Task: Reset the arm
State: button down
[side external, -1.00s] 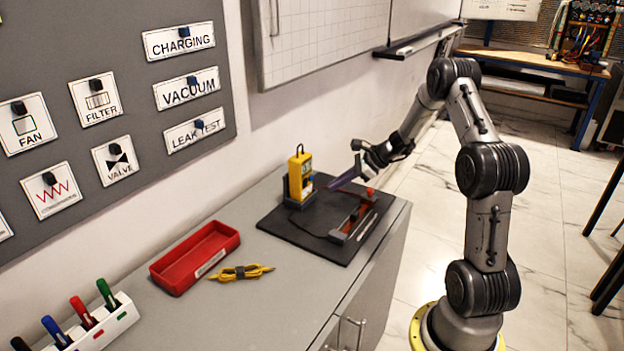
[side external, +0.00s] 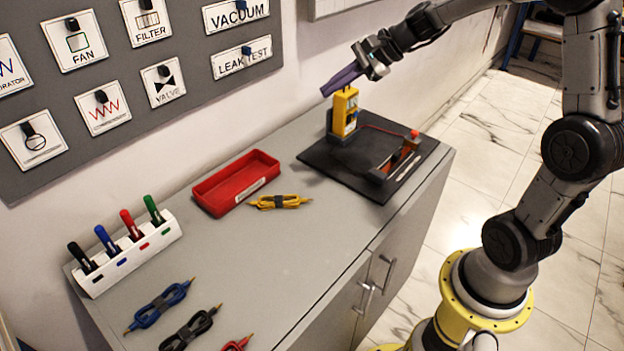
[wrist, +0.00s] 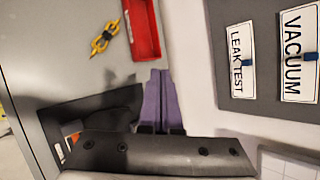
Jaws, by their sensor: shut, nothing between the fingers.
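My gripper (side external: 328,88) is shut and empty, its purple fingers together. It is in the air above the yellow gauge (side external: 344,112), pointing left and slightly down toward the wall in the side view. In the wrist view the shut fingers of my gripper (wrist: 160,74) point toward the red tray. The gauge stands upright in a dark holder at the back of a black mat (side external: 325,160). I cannot make out the gauge in the wrist view.
A small rig with a red knob (side external: 414,134) sits on the mat. A red tray (side external: 208,204), coiled yellow leads (side external: 279,202), a marker rack (side external: 128,254) and blue leads (side external: 160,305) lie on the grey cabinet. A label board (side external: 120,130) hangs on the wall. The cabinet's front middle is clear.

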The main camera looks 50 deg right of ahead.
jog(key=s+a+r+n+g, duration=0.1)
jog(key=s+a+r+n, duration=0.2)
jog(key=s+a+n, duration=0.4)
jog(key=s+a+r+n+g, duration=0.1)
jog(key=s+a+r+n, duration=0.25)
jog(key=s+a, duration=0.4)
jog(key=s+d+f+n+h, duration=0.2)
jog(key=s+d+f+n, duration=0.1)
jog(key=s, duration=0.3)
jog(key=s+d+f+n+h, duration=0.2)
jog(key=s+d+f+n, duration=0.1)
jog(key=s+n, duration=0.3)
jog(key=shift+s+f+g+h, duration=0.2)
jog(key=shift+s+g+h, duration=0.2)
jog(key=shift+s, duration=0.05)
jog(key=c, duration=1.6)
grip_release()
